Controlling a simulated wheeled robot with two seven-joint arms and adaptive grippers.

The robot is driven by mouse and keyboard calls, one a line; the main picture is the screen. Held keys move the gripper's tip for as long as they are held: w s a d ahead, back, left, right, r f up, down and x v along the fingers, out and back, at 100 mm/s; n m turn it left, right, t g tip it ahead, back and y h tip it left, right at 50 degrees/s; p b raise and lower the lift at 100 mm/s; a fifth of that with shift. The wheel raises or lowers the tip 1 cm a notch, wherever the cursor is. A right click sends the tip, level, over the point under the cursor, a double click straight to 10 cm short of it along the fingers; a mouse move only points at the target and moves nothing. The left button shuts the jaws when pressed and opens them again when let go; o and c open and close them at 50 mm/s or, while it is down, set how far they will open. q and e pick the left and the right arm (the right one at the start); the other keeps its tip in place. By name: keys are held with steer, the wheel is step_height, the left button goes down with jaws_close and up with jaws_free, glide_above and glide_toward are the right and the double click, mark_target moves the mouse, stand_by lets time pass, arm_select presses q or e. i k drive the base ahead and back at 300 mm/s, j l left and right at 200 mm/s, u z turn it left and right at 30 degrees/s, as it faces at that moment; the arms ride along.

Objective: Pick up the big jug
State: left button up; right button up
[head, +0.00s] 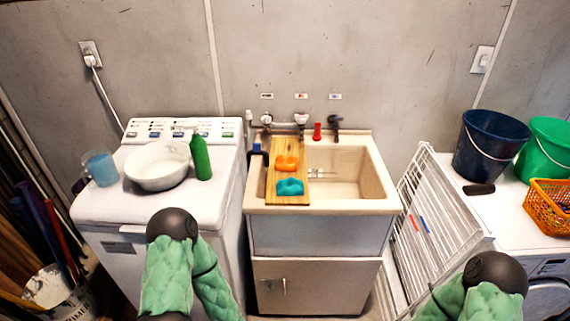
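A translucent blue jug (101,168) stands upright at the left end of the white top-loading washing machine (160,208). It is the only clear jug shape that I can make out. A small dark part shows at its lower left; I cannot tell if it is its handle. Both of my arms show only as green padded links bent at dark round joints, the left in front of the washing machine and the right at the lower right. Neither gripper is in view, and nothing of mine touches the jug.
A white basin (158,166) and a green bottle (200,157) stand right of the jug. A sink (345,182) holds a wooden board (277,157) with orange and blue items. A folding rack (428,215), dark blue bucket (486,146), green bucket (545,148) and orange basket (547,209) are at right.

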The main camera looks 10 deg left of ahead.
mark_target(100, 162)
steer(key=u, duration=1.7)
steer(key=i+l, duration=0.25)
steer(key=l, duration=0.15)
steer(key=i+l+u, duration=0.1)
steer(key=u, duration=0.3)
steer(key=l+u, duration=0.2)
steer(key=u, duration=0.15)
steer(key=i+l+u, duration=0.1)
steer(key=u, duration=0.3)
